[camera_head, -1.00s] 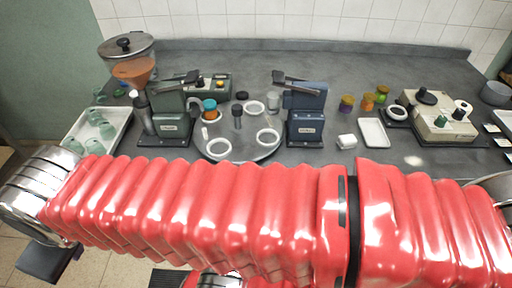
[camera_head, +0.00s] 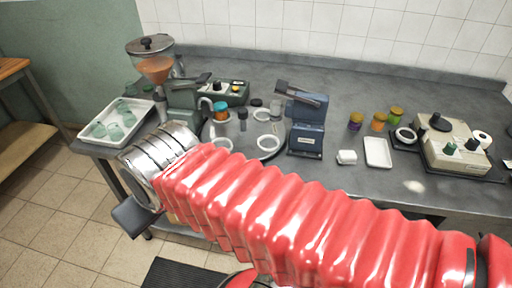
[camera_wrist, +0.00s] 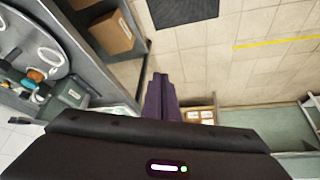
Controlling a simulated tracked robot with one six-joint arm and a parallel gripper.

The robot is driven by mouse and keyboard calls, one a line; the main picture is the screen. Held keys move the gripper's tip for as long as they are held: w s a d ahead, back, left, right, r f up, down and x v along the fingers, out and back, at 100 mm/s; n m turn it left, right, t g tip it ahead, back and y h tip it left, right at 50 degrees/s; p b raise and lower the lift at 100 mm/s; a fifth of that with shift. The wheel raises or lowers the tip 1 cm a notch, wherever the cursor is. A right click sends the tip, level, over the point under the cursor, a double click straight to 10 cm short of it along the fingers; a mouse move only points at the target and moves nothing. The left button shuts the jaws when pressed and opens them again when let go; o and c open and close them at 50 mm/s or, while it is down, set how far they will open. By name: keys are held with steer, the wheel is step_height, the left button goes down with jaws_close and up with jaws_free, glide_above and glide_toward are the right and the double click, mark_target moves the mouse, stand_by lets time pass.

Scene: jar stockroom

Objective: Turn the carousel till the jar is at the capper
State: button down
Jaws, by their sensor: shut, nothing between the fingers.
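The carousel (camera_head: 246,146) is a round grey plate on the bench. The blue-and-orange jar is on the left side, near the green press. In the wrist view my gripper (camera_wrist: 160,82) is shut and empty, out over the floor, with the carousel (camera_wrist: 45,33) at upper left. My arm hides the bench's front.
A white tray of pale green pieces (camera_head: 116,118) and a hopper grinder (camera_head: 151,62) stand at the left. Coloured jars (camera_head: 378,121), a white tray (camera_head: 377,152) and a beige machine (camera_head: 455,152) stand at the right. The floor at the left is open.

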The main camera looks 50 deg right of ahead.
stand_by(0.4)
steer(key=w+d+f+m+g, duration=0.1)
steer(key=w+d+m, duration=0.3)
steer(key=d+m, duration=0.6)
steer(key=w+d+m+g, duration=0.1)
steer(key=w+d+m, duration=0.2)
steer(key=d+m, duration=0.65)
steer(key=s+d+f+m, duration=0.2)
steer(key=d+m, duration=0.5)
steer(key=d, duration=0.2)
steer(key=s+d+f+m, duration=0.2)
steer(key=d+f+m, duration=0.1)
steer(key=d+m, duration=0.4)
steer(key=d, duration=0.3)
steer(key=shift+s+t+y, duration=0.15)
steer(key=shift+t+y, duration=0.25)
steer(key=shift+d+f, duration=0.1)
steer(key=shift+f, duration=0.1)
